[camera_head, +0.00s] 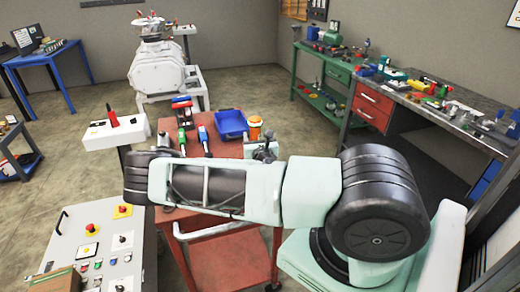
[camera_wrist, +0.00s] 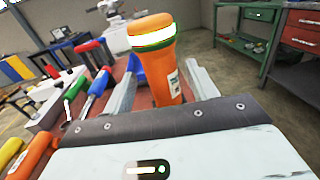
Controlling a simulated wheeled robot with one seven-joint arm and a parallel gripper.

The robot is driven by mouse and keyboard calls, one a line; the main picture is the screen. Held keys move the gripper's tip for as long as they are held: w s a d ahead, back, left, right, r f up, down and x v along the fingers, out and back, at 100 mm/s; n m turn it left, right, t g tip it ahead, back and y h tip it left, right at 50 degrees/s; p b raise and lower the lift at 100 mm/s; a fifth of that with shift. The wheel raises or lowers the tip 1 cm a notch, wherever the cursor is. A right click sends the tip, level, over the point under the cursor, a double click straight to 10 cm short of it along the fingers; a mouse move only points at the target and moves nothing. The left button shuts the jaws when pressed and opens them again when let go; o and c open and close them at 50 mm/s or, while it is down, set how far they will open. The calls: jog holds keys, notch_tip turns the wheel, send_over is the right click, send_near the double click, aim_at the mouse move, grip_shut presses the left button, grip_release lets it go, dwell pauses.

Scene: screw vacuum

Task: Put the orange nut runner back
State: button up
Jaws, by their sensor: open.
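The orange tool, which looks like the nut runner (camera_wrist: 163,82), stands roughly upright between the fingers of my gripper (camera_wrist: 160,76) in the wrist view. It has an orange cap, a white band and a thin green ring. One finger is on each side of it, and the jaws are open. Its lower end is hidden behind the gripper body. In the head view the top of the nut runner (camera_head: 255,127) shows just beyond my gripper (camera_head: 264,150), over the red cart (camera_head: 226,260). My arm hides part of the cart top.
A blue bin (camera_head: 231,123) is just left of the nut runner. Green (camera_head: 182,140) and blue (camera_head: 203,137) handled tools stand further left. A white machine (camera_head: 158,72) is behind. A green workbench (camera_head: 325,66) and a cluttered grey bench (camera_head: 430,105) are at right. Open floor lies between.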

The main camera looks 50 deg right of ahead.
jog(key=b+v, duration=0.1)
jog(key=v, duration=0.6)
jog(key=shift+s+a+b, duration=0.15)
jog(key=shift+s+b, duration=0.2)
